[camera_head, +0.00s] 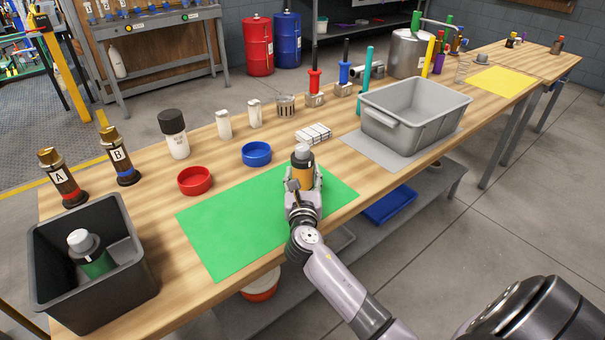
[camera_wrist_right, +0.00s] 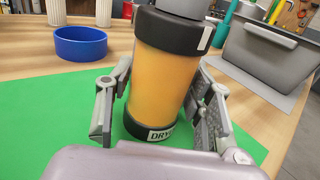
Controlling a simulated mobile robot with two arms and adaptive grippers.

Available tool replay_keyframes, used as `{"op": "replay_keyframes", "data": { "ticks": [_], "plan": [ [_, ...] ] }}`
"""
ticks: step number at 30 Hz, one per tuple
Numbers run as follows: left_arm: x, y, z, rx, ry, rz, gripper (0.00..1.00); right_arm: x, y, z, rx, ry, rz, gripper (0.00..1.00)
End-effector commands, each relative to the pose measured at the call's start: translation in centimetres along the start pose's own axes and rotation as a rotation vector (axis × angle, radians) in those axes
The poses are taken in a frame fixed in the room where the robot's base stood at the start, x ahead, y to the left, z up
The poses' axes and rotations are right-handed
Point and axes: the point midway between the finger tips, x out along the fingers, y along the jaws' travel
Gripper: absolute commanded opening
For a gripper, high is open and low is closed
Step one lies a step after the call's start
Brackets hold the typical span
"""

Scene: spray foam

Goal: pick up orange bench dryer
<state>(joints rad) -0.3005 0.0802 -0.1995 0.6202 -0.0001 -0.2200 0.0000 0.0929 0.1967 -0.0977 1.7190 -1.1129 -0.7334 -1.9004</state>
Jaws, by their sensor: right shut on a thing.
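The orange bench dryer (camera_head: 302,168) is a cylinder with an orange body, black bands and a grey-white cap. It is upright at the right part of the green mat (camera_head: 225,233). In the right wrist view the dryer (camera_wrist_right: 163,62) fills the middle, with a partly hidden label starting "DRY" on its lower band. My right gripper (camera_head: 303,184) is shut on it, with one finger on each side in the wrist view (camera_wrist_right: 158,105). Whether its base touches the mat is hard to tell. My left gripper is not in view.
A blue ring-shaped dish (camera_head: 257,154) and a red one (camera_head: 194,181) stand behind the mat. A grey bin (camera_head: 413,113) is to the right. A dark bin (camera_head: 128,270) holding a green bottle (camera_head: 95,261) is at the left. Small white blocks (camera_head: 313,134) lie behind the dryer.

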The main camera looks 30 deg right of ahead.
Motion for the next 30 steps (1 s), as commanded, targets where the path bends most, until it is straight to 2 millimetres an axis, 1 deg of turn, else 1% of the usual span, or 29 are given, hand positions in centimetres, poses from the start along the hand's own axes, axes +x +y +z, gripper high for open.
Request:
{"op": "replay_keyframes", "data": {
  "ticks": [1,9,16,20,23,26,29,30],
  "plan": [
    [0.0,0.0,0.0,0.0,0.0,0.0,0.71,0.0,0.0,0.0,0.0,0.0,0.0,0.28],
    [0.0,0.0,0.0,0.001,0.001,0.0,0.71,0.0,0.0,0.1,0.001,-0.001,0.0,0.11],
    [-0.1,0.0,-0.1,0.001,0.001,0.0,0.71,0.0,0.0,0.2,0.001,-0.002,0.0,0.11],
    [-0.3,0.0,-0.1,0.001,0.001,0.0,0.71,0.0,0.0,0.9,0.001,-0.003,0.0,0.11],
    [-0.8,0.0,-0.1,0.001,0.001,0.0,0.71,0.0,0.0,2.0,0.002,-0.004,0.0,0.11],
    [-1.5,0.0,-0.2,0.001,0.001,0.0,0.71,0.0,0.0,3.9,0.002,-0.005,0.001,0.11],
    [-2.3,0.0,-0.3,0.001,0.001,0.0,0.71,0.0,0.0,6.5,0.003,-0.007,0.001,0.11],
    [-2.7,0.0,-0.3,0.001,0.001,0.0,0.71,0.0,0.0,7.7,0.003,-0.009,0.002,0.11]
  ]
}}
